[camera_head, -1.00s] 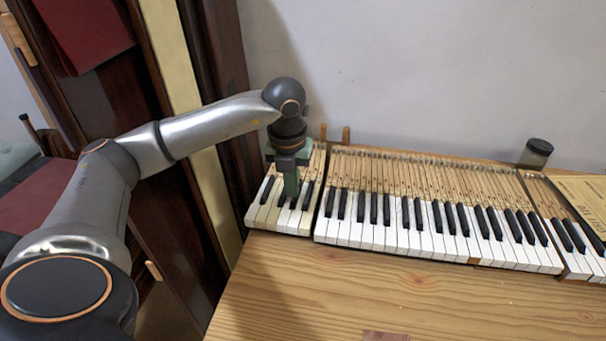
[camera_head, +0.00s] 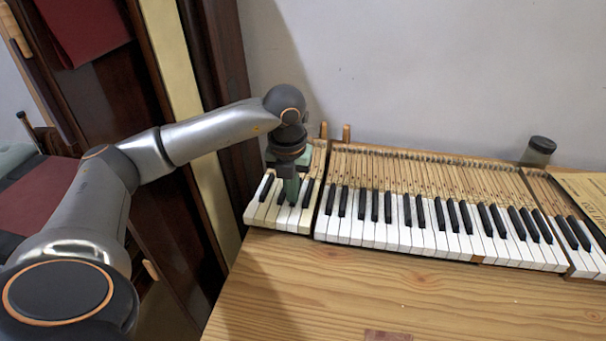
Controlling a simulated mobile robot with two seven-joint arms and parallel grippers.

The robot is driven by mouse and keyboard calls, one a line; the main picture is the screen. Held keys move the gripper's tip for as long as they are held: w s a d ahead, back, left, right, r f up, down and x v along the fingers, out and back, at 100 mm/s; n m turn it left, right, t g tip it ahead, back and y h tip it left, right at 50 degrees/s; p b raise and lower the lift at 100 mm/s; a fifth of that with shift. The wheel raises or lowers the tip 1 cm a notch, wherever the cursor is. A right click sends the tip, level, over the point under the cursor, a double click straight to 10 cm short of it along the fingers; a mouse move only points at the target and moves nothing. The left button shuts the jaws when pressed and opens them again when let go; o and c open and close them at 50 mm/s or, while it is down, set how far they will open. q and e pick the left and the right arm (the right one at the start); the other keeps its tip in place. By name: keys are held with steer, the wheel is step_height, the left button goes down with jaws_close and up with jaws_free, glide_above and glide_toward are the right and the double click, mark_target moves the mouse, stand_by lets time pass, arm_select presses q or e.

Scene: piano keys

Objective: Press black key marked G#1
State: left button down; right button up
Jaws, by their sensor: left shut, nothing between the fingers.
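The piano keyboard lies along the back of the wooden table, with a short separate section of keys (camera_head: 253,214) at its left end. My left gripper (camera_head: 291,200) points straight down over this short section. Its fingers are shut with nothing between them, and the tip is down at the black keys there. A black key (camera_head: 266,186) shows left of the fingers, and another black key (camera_head: 307,194) shows to their right. The fingers partly hide the black keys between these. No G#1 marking is legible, and I cannot tell for sure whether the tip touches a key.
The main keyboard section (camera_head: 420,242) continues to the right. A dark-lidded jar (camera_head: 538,151) and a yellowish booklet (camera_head: 588,195) are at the back right. A dark wooden upright (camera_head: 228,90) stands behind my left arm.

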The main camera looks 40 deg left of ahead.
arm_select(q)
steer(key=shift+r, duration=0.15)
step_height(320, 180, up, 9)
steer(key=p, duration=0.7)
stand_by(0.7)
